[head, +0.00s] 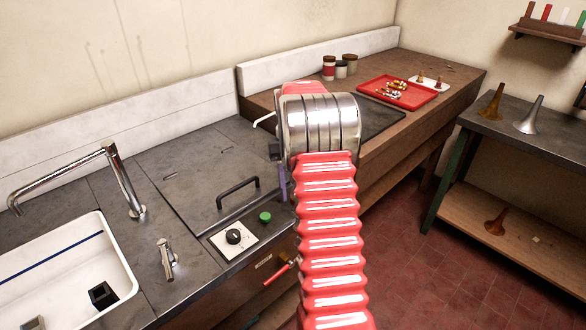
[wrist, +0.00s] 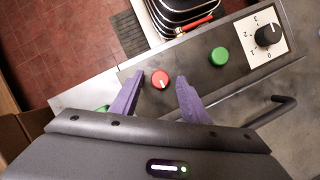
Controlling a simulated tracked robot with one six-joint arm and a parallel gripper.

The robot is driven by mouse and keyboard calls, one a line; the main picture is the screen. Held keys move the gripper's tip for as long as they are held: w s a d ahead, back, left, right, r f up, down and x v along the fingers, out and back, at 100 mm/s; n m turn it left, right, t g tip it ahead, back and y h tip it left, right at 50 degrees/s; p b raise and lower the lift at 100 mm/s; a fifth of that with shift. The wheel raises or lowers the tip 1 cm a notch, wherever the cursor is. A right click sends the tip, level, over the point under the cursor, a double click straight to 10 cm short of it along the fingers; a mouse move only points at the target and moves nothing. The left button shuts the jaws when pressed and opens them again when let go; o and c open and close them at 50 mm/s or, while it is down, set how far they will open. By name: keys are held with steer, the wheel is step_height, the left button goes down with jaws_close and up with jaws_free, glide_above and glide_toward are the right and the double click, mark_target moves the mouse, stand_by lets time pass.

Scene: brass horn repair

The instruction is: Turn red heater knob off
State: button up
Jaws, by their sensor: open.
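The red heater knob (wrist: 160,79) is a small round knob with a light pointer line, on the dark front control strip. In the wrist view it lies between the tips of my gripper (wrist: 158,84), whose two purple fingers are spread on either side with gaps to it. I cannot tell how far above the knob the fingertips are. In the head view my red arm hides the knob, and only a bit of a purple finger of my gripper (head: 283,182) shows beside the arm.
A green knob (head: 265,217) and a black dial on a white numbered plate (head: 233,237) sit beside it on the strip. A black handle (head: 237,189) stands up from the worktop. A red-handled lever (head: 282,271) sticks out below. A sink (head: 120,262) is at left.

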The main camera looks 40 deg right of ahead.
steer(key=v, duration=1.3)
steer(key=shift+w+d, duration=0.1)
stand_by(0.4)
step_height(320, 180, down, 6)
steer(key=a+t, duration=0.1)
steer(key=s+a+r+n+t, duration=0.2)
steer(key=s+a, duration=0.5)
steer(key=a, duration=0.4)
steer(key=s+a+r+n+t+h, duration=0.1)
steer(key=s+a+r+n+t, duration=0.1)
steer(key=s+a, duration=0.5)
steer(key=s+a+r+n+t+h, duration=0.1)
steer(key=s+a, duration=0.7)
steer(key=a, duration=0.8)
steer(key=shift+r+n+t, duration=0.6)
steer(key=shift+r+t, duration=0.65)
steer(key=shift+t, duration=0.45)
